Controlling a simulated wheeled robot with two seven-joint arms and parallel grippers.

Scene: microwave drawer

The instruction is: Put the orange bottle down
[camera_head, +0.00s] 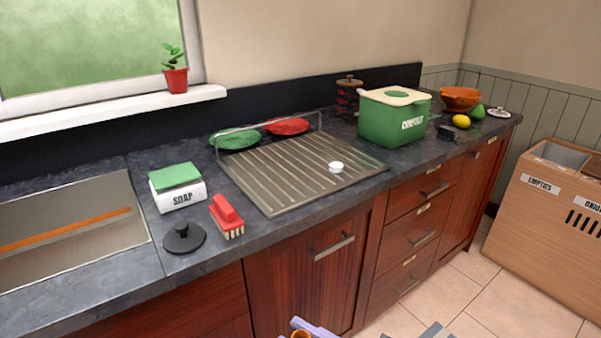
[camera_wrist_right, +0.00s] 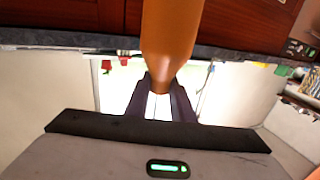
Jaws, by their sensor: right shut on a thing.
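The orange bottle (camera_wrist_right: 170,30) fills the upper middle of the right wrist view, its narrow end between the dark fingers of my right gripper (camera_wrist_right: 162,92). The gripper is shut on it. In the head view only a small orange piece of the bottle (camera_head: 300,334) shows at the bottom edge, beside a lavender gripper part. Bottle and gripper are in front of the cabinets, apart from the counter. The rest of the bottle is cut off by the picture edges. My left gripper is not in view.
The dark counter (camera_head: 70,268) holds a sink (camera_head: 75,250), soap box (camera_head: 178,194), red brush (camera_head: 227,217), black lid (camera_head: 184,240), and a draining rack (camera_head: 290,175) with a white cap (camera_head: 336,167). A green compost bin (camera_head: 392,122) stands right. Bare counter lies along the front edge.

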